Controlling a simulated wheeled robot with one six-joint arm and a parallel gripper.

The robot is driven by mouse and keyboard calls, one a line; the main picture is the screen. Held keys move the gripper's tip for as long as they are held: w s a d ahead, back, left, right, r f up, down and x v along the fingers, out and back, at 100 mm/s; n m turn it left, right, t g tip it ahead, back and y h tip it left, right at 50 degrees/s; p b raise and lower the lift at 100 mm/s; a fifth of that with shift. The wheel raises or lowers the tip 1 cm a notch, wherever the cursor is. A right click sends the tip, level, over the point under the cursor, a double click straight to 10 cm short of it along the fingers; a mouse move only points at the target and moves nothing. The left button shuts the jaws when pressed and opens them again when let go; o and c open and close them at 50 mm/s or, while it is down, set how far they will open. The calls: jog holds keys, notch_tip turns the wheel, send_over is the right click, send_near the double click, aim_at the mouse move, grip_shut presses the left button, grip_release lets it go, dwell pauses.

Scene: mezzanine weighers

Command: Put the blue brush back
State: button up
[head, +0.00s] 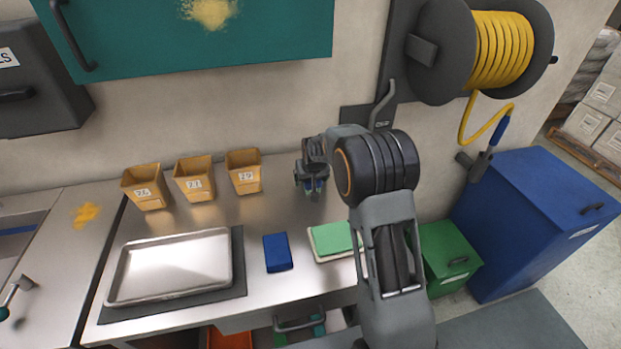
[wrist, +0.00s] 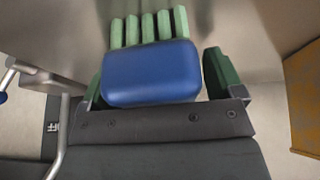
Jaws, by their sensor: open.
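The blue brush (wrist: 152,72) shows in the wrist view as a rounded blue block with pale green bristles on its far side. It lies between the green fingertips of my gripper (wrist: 160,80), close to both; I cannot tell whether they touch it. In the head view my gripper (head: 313,182) is open and points down over the back of the steel counter, right of the tan bins. Small blue and green bits show at its tips, and most of the brush is hidden there.
Tan bins (head: 244,180) stand left of my gripper. A steel tray (head: 178,268) on a dark mat, a blue block (head: 278,252) and a green-topped pad (head: 332,238) lie nearer the front. A yellow hose reel (head: 480,50) hangs at upper right. Some bare counter lies between.

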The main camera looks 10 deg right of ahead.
jog(key=shift+r, duration=0.3)
jog(key=v, duration=1.1)
jog(key=shift+s+r+b, duration=0.1)
jog(key=shift+r+b, duration=0.05)
jog(key=shift+b, duration=0.25)
jog(key=s+r, duration=0.1)
jog(key=s, duration=2.6)
jog(key=shift+r+g, duration=0.25)
jog(key=shift+g, duration=0.15)
jog(key=shift+w+a, duration=0.1)
